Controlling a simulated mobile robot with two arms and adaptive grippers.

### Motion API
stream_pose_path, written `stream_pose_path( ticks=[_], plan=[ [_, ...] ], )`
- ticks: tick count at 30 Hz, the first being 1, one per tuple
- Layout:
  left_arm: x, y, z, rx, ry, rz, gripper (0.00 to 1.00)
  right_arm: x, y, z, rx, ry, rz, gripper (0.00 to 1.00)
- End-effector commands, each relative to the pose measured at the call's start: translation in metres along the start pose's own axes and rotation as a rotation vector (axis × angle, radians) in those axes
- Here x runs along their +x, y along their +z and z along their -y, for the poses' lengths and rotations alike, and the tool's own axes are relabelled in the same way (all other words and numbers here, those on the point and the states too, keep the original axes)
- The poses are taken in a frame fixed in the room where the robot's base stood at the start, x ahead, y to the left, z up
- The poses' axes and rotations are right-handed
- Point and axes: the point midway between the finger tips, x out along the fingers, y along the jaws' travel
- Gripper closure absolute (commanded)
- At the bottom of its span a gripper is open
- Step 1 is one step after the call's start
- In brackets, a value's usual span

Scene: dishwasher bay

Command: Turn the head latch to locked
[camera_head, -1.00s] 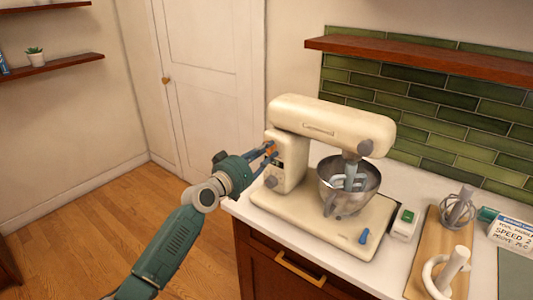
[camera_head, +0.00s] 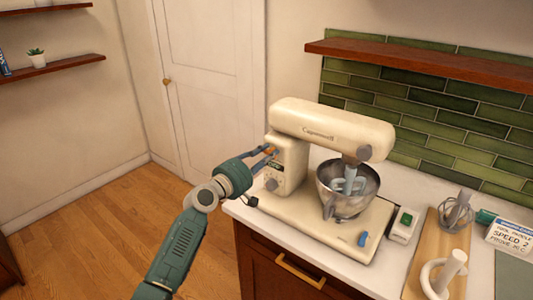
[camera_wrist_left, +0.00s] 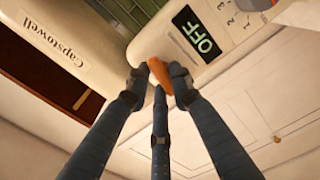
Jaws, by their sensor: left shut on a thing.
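The cream stand mixer (camera_head: 331,129) stands on the counter with its head roughly level over a steel bowl (camera_head: 343,202). The head latch, a small orange lever (camera_head: 270,150), is on the side of the mixer's column near the head joint. My right gripper is not in view.
A speed knob (camera_head: 271,184) sits low on the column, close to my gripper. A small white device (camera_head: 403,225), a wooden board (camera_head: 432,255) with attachments and a sign card (camera_head: 510,238) stand to the right. A wooden shelf (camera_head: 440,70) is above.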

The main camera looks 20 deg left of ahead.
Motion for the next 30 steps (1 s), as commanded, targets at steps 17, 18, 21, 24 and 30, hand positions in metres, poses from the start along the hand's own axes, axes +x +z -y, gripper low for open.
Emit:
stream_pose_path(
  ticks=[17,18,21,24,30],
  plan=[
    [0.0004,-0.0022,-0.0037,-0.231,0.006,-0.001,1.0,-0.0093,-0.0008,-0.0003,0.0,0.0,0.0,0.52],
    [0.0004,-0.0023,-0.0037,-0.234,0.006,-0.001,1.0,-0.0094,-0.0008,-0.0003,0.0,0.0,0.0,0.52],
    [0.0004,-0.0025,-0.0038,-0.239,0.007,-0.002,1.0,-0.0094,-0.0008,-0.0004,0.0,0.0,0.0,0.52],
    [0.0004,-0.0026,-0.004,-0.239,0.007,-0.002,1.0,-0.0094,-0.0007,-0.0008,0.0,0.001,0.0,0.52],
    [0.0005,-0.0029,-0.0044,-0.239,0.008,-0.002,1.0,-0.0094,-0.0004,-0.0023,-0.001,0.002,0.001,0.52]
  ],
)
